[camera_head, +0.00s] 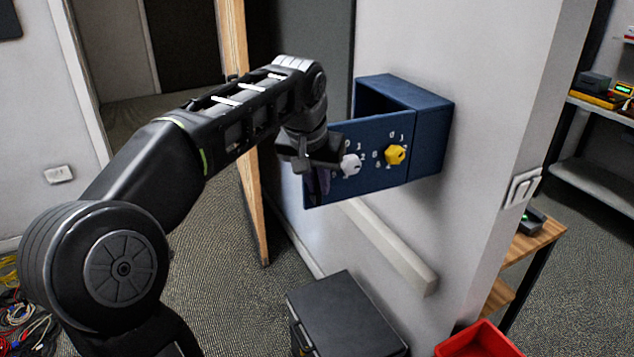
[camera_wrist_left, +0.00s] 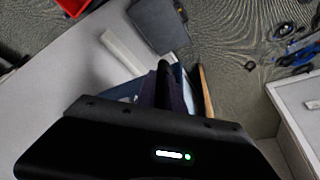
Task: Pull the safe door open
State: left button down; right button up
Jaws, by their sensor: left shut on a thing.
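The dark blue safe (camera_head: 432,135) is mounted on the white wall in the head view. Its door (camera_head: 372,133) is swung out to the left, and a dark gap shows into the inside. A white dial (camera_head: 350,165) and a yellow dial (camera_head: 396,154), with numbers around them, sit on the door's front. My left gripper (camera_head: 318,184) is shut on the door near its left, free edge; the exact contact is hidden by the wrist. In the left wrist view, the fingers (camera_wrist_left: 168,86) reach down at the blue door, which is mostly hidden behind my gripper body.
A dark box (camera_head: 345,310) stands on the floor below the safe, near a red bin (camera_head: 478,342). A white rail (camera_head: 392,246) runs along the wall. A wooden door edge (camera_head: 245,150) stands behind my left arm. Cables (camera_head: 18,310) lie at lower left.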

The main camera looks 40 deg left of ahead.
pick_arm(q)
jog(key=shift+w+d, duration=0.1)
jog(key=c, duration=1.5)
grip_release()
jog(key=shift+o, duration=0.2)
jog(key=v, duration=0.7)
jog(key=shift+r, duration=0.35)
